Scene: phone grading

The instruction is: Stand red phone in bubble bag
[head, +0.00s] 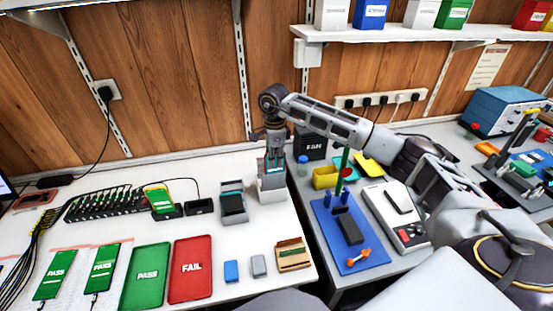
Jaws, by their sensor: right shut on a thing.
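My right gripper (274,161) reaches down over a pale grey upright holder (272,194) near the back right of the white table. It is shut on a thin thing at the holder's mouth. The fingers hide most of that thing, and I cannot tell whether it is the red phone. Teal shows around the fingertips. A clear bubble bag cannot be made out for certain in the holder. A reddish, flat, phone-like thing (35,197) lies at the far left of the table. My left gripper is not in view.
Green PASS (146,276) and red FAIL (191,269) trays lie in front. A charger strip (105,203) is at the left. A blue mat (347,235) with tools lies right.

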